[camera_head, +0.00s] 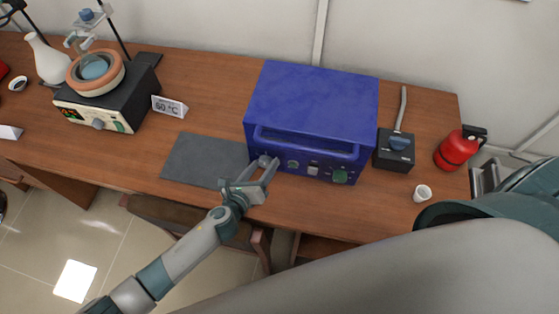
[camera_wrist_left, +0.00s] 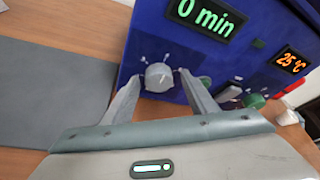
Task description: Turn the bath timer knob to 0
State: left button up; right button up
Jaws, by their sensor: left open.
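A blue box-shaped unit (camera_head: 312,100) stands on the wooden table. In the left wrist view, its front (camera_wrist_left: 160,30) has a display (camera_wrist_left: 206,17) reading 0 min above a round light-grey knob (camera_wrist_left: 159,77). The knob has white marks around it. My left gripper (camera_head: 266,168) is open at the lower left of this front. In the left wrist view, its two fingers stand on either side of the grey knob. I cannot tell whether they touch it. My right gripper is not in view.
Right on the front are a green knob (camera_wrist_left: 254,101) and a 25 °C display (camera_wrist_left: 291,62). A grey mat (camera_head: 205,160) lies left. A heating bath (camera_head: 98,100) with a 50 °C card (camera_head: 169,106), a black switch box (camera_head: 394,150), a white cup (camera_head: 422,193) and a red extinguisher (camera_head: 457,149) stand around.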

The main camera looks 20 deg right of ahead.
pick_arm(q)
notch_tip(320, 180, up, 4)
jog(key=shift+f, duration=0.1)
jog(key=s+d+r+b, duration=0.2)
jog(key=s+d+r, duration=0.4)
jog(key=s+d, duration=0.2)
jog(key=shift+s+d+r+b, duration=0.15)
jog(key=shift+r+b, duration=0.2)
jog(key=shift+r, duration=0.05)
